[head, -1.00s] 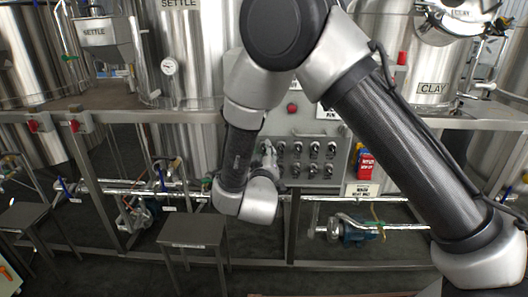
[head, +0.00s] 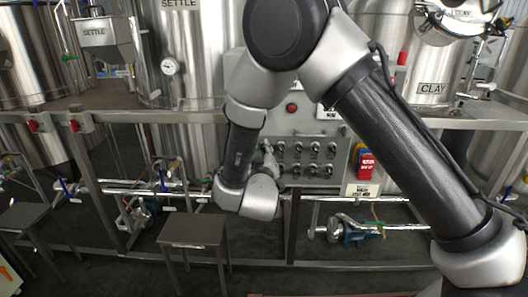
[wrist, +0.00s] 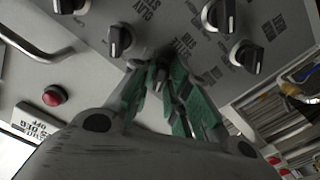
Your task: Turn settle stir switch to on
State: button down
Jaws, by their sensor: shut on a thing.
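The grey control panel (head: 338,150) has rows of black rotary switches and stands in the middle of the head view. In the wrist view, the settle stir switch (wrist: 164,54) is a dark knob beside the printed label "SETTLE STIR". My gripper (wrist: 160,71) has green-padded fingers, shut on this knob from both sides. The fingers hide much of the knob, so its pointing direction cannot be told. In the head view my gripper (head: 268,154) is small and partly behind my arm, at the left part of the switch rows.
Neighbouring switches (wrist: 119,40) and (wrist: 245,55) sit close to my fingers. A red button (wrist: 54,95) and a metal handle (wrist: 35,45) are at the left of the wrist view. Steel tanks (head: 185,60) stand behind.

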jog(key=m, duration=0.5)
jog(key=shift+m, duration=0.3)
jog(key=m, duration=0.5)
jog(key=shift+m, duration=0.3)
dwell(0.3)
jog(key=c, duration=1.6)
grip_release()
jog(key=shift+o, duration=0.2)
jog(key=shift+s, duration=0.1)
jog(key=s, duration=1.2)
jog(key=shift+a, duration=0.25)
